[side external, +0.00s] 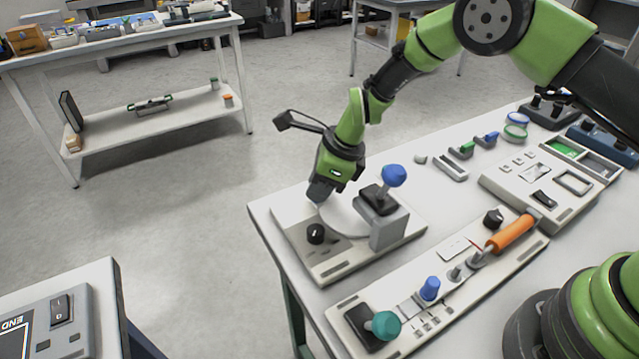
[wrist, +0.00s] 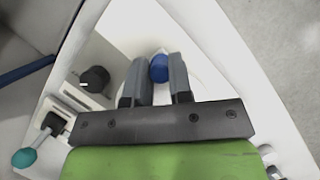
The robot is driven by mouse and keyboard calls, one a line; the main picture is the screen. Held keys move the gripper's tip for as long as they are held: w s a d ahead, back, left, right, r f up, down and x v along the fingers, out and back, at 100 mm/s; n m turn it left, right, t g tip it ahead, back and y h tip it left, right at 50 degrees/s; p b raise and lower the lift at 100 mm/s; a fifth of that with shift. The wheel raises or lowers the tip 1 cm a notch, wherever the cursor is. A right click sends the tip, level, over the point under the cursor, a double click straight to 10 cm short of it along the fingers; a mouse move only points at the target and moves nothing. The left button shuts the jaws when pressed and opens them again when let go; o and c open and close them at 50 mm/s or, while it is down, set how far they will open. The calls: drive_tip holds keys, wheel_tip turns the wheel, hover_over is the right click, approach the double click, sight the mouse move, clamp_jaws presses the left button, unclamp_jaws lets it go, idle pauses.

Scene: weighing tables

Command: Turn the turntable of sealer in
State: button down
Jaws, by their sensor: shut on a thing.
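The sealer (side external: 335,264) is a pale box near the table's left corner, with a black knob (side external: 316,233), a grey block and a lever with a blue ball (side external: 394,176). Its turntable (side external: 345,219) is a white disc, partly hidden by my gripper and the block. My gripper (side external: 320,191) points down at the disc's far left edge. In the wrist view my gripper (wrist: 160,62) is shut on a blue knob (wrist: 159,69) over the white surface. The side view hides most of this knob. The black knob (wrist: 95,79) is left of the fingers there.
The lever and grey block stand just right of my gripper. A long panel (side external: 400,345) with a teal ball (side external: 383,326), a blue knob (side external: 430,289) and an orange handle (side external: 511,233) lies in front. Another device (side external: 510,184) is at the right. The floor beyond the left edge is open.

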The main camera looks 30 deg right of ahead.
sight(348, 196)
drive_tip(key=shift+w+d, duration=0.1)
drive_tip(key=shift+d, duration=0.05)
drive_tip(key=shift+w+d+m+t+h, duration=0.3)
drive_tip(key=shift+d+m, duration=0.15)
drive_tip(key=shift+m, duration=0.55)
drive_tip(key=shift+w+d+m+t+h, duration=0.25)
drive_tip(key=shift+d+m, duration=0.2)
drive_tip(key=shift+m, duration=0.55)
drive_tip(key=shift+w+d+m+h, duration=0.2)
drive_tip(key=shift+d+m+h, duration=0.5)
drive_tip(key=shift+m, duration=0.8)
drive_tip(key=shift+d, duration=0.25)
drive_tip(key=c, duration=1)
unclamp_jaws()
drive_tip(key=v, duration=1)
drive_tip(key=shift+s+f, duration=0.1)
drive_tip(key=shift+s, duration=0.05)
